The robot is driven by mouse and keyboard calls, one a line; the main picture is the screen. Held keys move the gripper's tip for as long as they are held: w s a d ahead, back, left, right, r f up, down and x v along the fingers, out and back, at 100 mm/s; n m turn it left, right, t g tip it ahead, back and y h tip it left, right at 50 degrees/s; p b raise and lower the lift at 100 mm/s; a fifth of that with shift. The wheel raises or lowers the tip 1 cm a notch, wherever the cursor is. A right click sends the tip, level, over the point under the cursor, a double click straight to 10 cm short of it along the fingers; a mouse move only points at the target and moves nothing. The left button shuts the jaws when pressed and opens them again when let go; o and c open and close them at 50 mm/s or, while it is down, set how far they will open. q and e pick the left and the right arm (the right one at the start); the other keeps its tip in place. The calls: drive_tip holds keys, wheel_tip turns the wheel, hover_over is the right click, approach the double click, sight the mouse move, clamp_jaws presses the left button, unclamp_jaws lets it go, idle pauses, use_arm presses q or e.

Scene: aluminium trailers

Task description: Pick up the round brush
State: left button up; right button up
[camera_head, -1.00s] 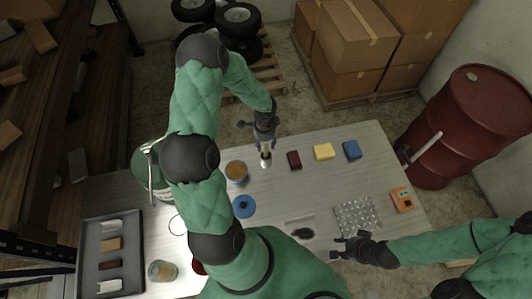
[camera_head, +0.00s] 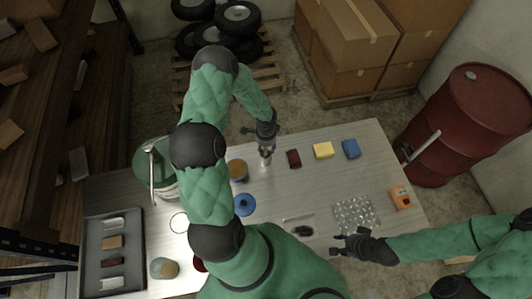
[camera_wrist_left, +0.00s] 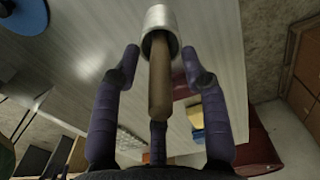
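The round brush (camera_head: 265,161) stands upright on the table, with a wooden handle pointing up and a metal ferrule. In the left wrist view, its handle (camera_wrist_left: 159,85) lies between the fingers of my left gripper (camera_wrist_left: 162,68), with a gap on both sides. My left gripper (camera_head: 266,142) is open above the brush and hides part of the handle in the head view. The bristles are hidden in the wrist view. My right gripper (camera_head: 345,243) is low near the table's front edge, fingers apart and empty.
On the table (camera_head: 330,185), a dark red block (camera_head: 293,159), yellow block (camera_head: 323,151) and blue block (camera_head: 351,149) lie right of the brush. A cup (camera_head: 238,170) and blue disc (camera_head: 244,205) are to its left. A grey tray (camera_head: 129,290) is at far left.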

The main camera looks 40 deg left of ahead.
use_arm(q)
clamp_jaws()
